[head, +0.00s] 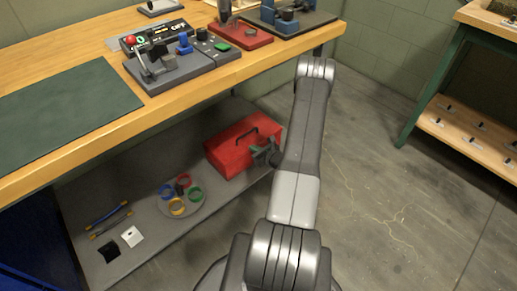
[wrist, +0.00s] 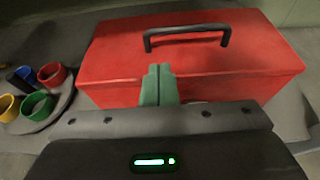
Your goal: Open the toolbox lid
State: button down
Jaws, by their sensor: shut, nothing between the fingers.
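The red toolbox (head: 232,148) sits on the grey lower shelf under the workbench. Its lid (wrist: 190,52) looks closed, with a black handle (wrist: 187,36) on top. My gripper (wrist: 159,72) is shut and empty, its two green fingers together at the toolbox's near front side. In the wrist view the fingertips overlap the lid's front edge; I cannot tell whether they touch it. In the head view my gripper (head: 268,152) is at the right end of the toolbox, partly hidden by my arm.
A round grey tray (head: 196,211) with several coloured rings stands left of the toolbox. Screwdriver-like tools (head: 108,217), a white plate (head: 132,236) and a black piece (head: 109,251) lie further left. The wooden bench top (head: 190,82) overhangs the shelf. Floor to the right is clear.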

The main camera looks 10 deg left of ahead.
aim_at(245, 147)
jog(key=shift+v, duration=1.25)
jog(key=shift+a+r, duration=0.15)
jog(key=b+x, duration=0.1)
jog(key=x, duration=0.8)
jog(key=shift+r, duration=0.1)
jog(key=shift+w+r, duration=0.15)
jog(key=shift+a+r+g, duration=0.1)
jog(key=shift+r+g, duration=0.05)
jog(key=shift+g, duration=0.15)
